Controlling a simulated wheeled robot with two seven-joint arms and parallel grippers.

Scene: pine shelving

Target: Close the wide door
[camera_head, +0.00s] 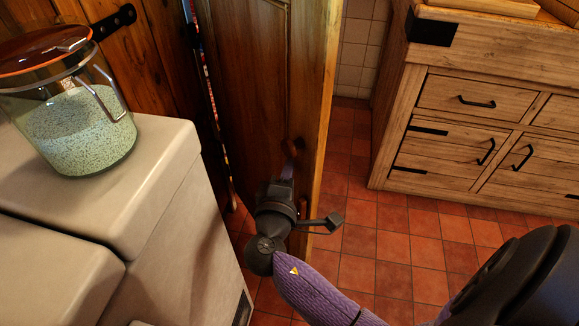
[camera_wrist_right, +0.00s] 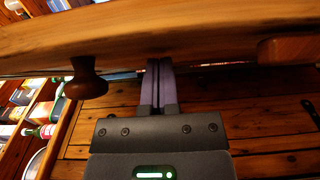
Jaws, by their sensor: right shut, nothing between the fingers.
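The wide door (camera_head: 258,70) is a dark brown wooden panel standing open in the head view, its lighter edge facing right. In the right wrist view the door's edge (camera_wrist_right: 200,30) runs across the top, with a dark round knob (camera_wrist_right: 87,80) at left. My right gripper (camera_head: 289,165) is in front of the door's lower part, near a knob partly hidden by it. In the wrist view its purple fingers (camera_wrist_right: 159,65) are shut together and empty, their tips at the door; whether they touch it is unclear. My left gripper is not in view.
A pale counter (camera_head: 150,170) with a glass jar (camera_head: 80,125) stands at left. A wooden drawer cabinet (camera_head: 480,110) stands at right. Red tiled floor (camera_head: 400,245) lies open between door and cabinet. Stocked shelves (camera_wrist_right: 40,105) show at left in the wrist view.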

